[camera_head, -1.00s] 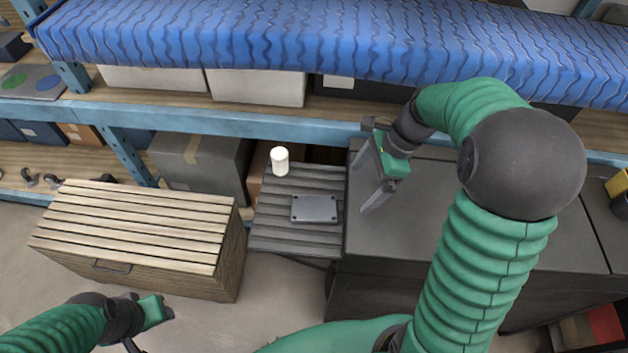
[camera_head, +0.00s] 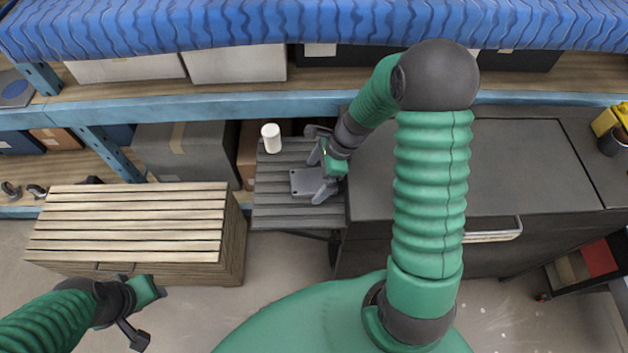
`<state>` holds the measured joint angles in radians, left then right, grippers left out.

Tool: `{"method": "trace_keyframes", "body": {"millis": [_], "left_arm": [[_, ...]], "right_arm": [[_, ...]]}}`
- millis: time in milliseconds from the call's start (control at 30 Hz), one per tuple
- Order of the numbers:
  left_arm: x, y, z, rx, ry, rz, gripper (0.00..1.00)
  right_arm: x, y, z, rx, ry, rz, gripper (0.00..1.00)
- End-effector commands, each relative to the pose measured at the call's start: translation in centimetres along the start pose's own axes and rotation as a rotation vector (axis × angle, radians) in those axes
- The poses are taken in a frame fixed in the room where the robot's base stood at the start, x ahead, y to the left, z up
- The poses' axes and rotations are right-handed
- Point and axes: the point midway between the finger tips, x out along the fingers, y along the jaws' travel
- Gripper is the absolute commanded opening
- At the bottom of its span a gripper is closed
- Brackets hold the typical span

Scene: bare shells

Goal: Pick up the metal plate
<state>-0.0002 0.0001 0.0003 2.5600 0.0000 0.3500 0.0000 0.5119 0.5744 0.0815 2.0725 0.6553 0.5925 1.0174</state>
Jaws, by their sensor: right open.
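The metal plate (camera_head: 301,184) is a small flat grey piece lying on the dark slatted stand (camera_head: 277,212) in the middle of the view. My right gripper (camera_head: 318,178) is open at the plate's right side, and its fingers overlap the plate in the picture. The gripper hides the plate's right part. I cannot tell whether the fingers touch it. My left gripper (camera_head: 150,315) is low at the left, in front of the wooden slatted crate and away from the plate.
A white cylinder (camera_head: 271,138) stands at the back of the stand. A dark cabinet (camera_head: 530,170) adjoins the stand on the right. The wooden crate (camera_head: 130,235) is on the left. A blue shelf beam (camera_head: 220,108) runs behind, with boxes above and below it.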

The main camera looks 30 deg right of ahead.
Motion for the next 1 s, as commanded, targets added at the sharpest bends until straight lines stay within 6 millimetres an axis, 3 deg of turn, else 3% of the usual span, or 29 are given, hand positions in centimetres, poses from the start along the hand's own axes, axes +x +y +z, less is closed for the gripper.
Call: {"method": "trace_keyframes", "body": {"millis": [167, 800, 1000], "left_arm": [[0.0, -0.01, 0.0, 0.0, 0.0, 0.0, 0.41], [0.0, -0.01, 0.0, 0.0, 0.0, 0.0, 0.41], [-0.01, -0.01, 0.0, 0.0, 0.0, 0.0, 0.41]], "right_arm": [[0.04, -0.04, 0.07, -0.001, 0.0, 0.0, 1.0], [0.0, -0.06, -0.04, 0.0, 0.0, 0.0, 0.16], [-0.03, -0.08, 0.01, -0.001, -0.001, 0.0, 0.13]]}}
